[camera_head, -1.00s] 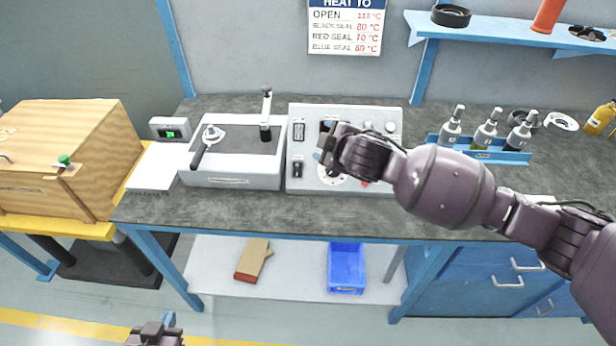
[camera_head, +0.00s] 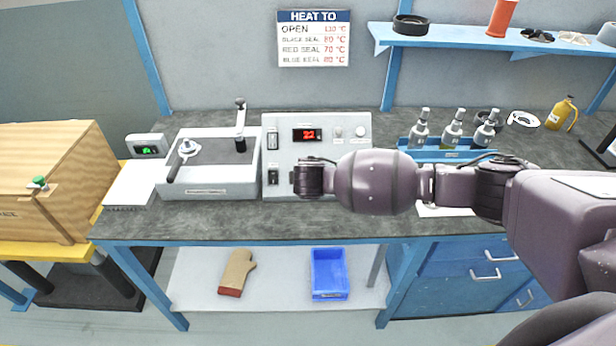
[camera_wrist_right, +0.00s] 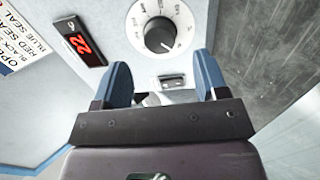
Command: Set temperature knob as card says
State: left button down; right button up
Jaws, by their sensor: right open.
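The heat card (camera_head: 313,39) hangs on the wall in the head view. In the head view my right arm hides the knob.
A white press-like unit (camera_head: 215,165) with a lever stands left of the panel. A wooden box (camera_head: 45,180) is farther left. A blue rack (camera_head: 445,155) of several bottles stands right of the panel, behind my right arm. The bench front is mostly clear.

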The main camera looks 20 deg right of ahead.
jog(key=x, duration=0.4)
jog(key=shift+w+f+b, duration=0.2)
jog(key=shift+b, duration=0.2)
jog(key=shift+w+d+f, duration=0.2)
jog(key=shift+w+f, duration=0.15)
jog(key=shift+w, duration=0.05)
pick_arm(q)
jog(key=shift+s+a+f, duration=0.1)
jog(key=shift+s+f, duration=0.15)
jog(key=shift+f, duration=0.25)
jog(key=shift+s+f, duration=0.2)
jog(key=shift+f, duration=0.25)
jog(key=shift+w+r, duration=0.1)
jog(key=shift+w+r, duration=0.1)
jog(key=shift+w, duration=0.05)
pick_arm(e)
jog(key=c, duration=0.9)
